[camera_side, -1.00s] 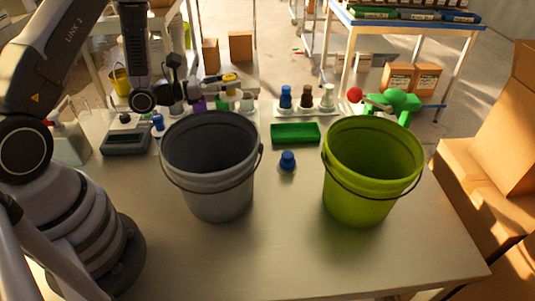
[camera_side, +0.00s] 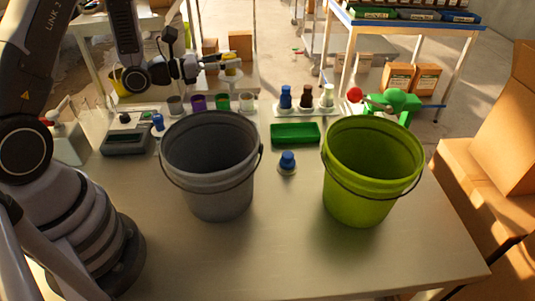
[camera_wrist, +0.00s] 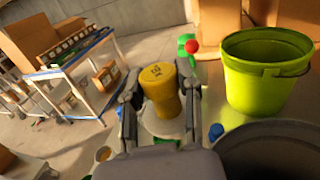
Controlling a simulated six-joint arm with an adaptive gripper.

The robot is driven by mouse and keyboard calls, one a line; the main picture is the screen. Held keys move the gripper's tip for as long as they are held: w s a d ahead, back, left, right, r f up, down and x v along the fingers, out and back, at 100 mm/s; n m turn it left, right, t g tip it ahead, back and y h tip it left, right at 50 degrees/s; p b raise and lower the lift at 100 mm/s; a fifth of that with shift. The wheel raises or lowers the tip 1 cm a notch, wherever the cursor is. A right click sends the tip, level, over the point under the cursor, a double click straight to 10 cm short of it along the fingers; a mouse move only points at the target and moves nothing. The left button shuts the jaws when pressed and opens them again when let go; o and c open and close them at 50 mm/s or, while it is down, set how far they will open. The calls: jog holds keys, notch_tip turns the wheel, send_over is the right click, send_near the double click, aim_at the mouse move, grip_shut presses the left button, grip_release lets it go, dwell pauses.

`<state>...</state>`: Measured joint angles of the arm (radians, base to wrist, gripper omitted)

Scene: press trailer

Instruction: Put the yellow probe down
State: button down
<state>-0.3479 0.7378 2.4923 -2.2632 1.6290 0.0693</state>
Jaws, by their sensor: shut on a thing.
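The yellow probe (camera_wrist: 160,90) is upright between the fingers of my gripper (camera_wrist: 160,92) in the wrist view, with dark marks on its top and a wide pale base below. My gripper is shut on it. In the side view, my gripper (camera_side: 218,62) holds the probe (camera_side: 232,68) in the air, above and behind the row of coloured cups. The probe is small there, and part of it is hidden by the fingers.
A grey bucket (camera_side: 188,188) and a lime bucket (camera_side: 352,202) stand on the table (camera_side: 270,255). Between them are a blue-topped bottle (camera_side: 287,162) and a green tray (camera_side: 295,133). Coloured cups (camera_side: 198,103) and a bottle rack (camera_side: 305,113) line the back. The front is clear.

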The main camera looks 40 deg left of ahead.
jog(key=s+d+r+m+g+h, duration=0.1)
jog(key=s+d+m+g+h, duration=0.1)
jog(key=d+m+g+h, duration=0.45)
jog(key=s+d+r+m+g+h, duration=0.15)
jog(key=d+m+g, duration=0.35)
jog(key=d, duration=0.5)
jog(key=s+d+f+m+g+y, duration=0.2)
jog(key=s+d+m+g+y, duration=0.25)
jog(key=s+m+g, duration=0.4)
jog(key=s+d+f+m+g+y, duration=0.1)
jog(key=s+d+m+g+y, duration=0.4)
jog(key=g, duration=0.7)
jog(key=shift+m+y, duration=0.3)
jog(key=shift+y, duration=0.05)
jog(key=shift+s+a+f, duration=0.1)
jog(key=shift+a+f, duration=0.05)
jog(key=shift+f, duration=3.3)
jog(key=shift+s+a+f, duration=0.1)
jog(key=shift+f, duration=3.3)
jog(key=shift+s+a+f, duration=0.1)
jog(key=shift+a+f, duration=0.05)
jog(key=shift+f, duration=3.3)
jog(key=shift+f, duration=0.6)
jog(key=c, duration=0.7)
grip_release()
